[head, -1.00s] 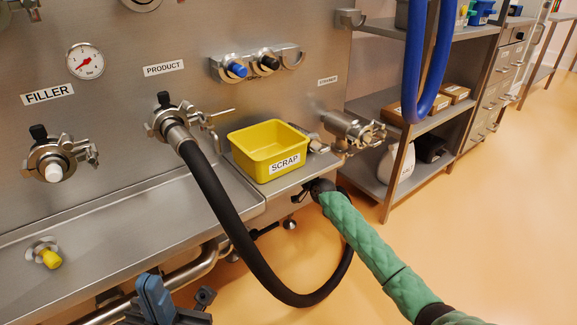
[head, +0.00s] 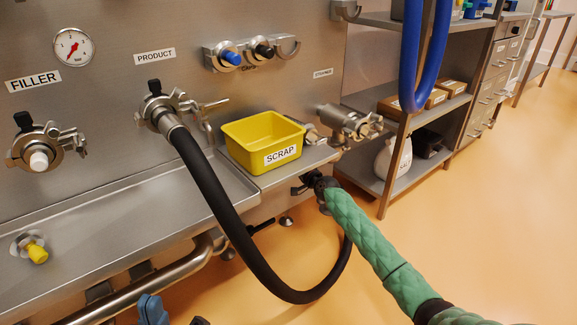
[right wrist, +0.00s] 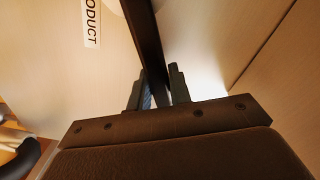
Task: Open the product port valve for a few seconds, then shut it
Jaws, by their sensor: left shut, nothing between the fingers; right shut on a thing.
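The product port (head: 160,112) is a steel clamped fitting under the PRODUCT label (head: 155,57), with a black knob on top and a black hose (head: 215,200) hanging from it. My right arm, in a green sleeve, reaches to below the ledge's right end. Its gripper (head: 308,186) is small and partly hidden there. In the right wrist view the right gripper (right wrist: 158,92) is shut on a dark bar (right wrist: 147,45), beside a label ending in "ODUCT" (right wrist: 91,20).
A yellow SCRAP bin (head: 240,148) stands on the steel ledge, with a steel fitting (head: 345,122) at its right. The FILLER port (head: 40,150), a gauge (head: 73,46) and a yellow-capped outlet (head: 36,252) are at left. A shelf rack (head: 395,180) stands right. The orange floor is open.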

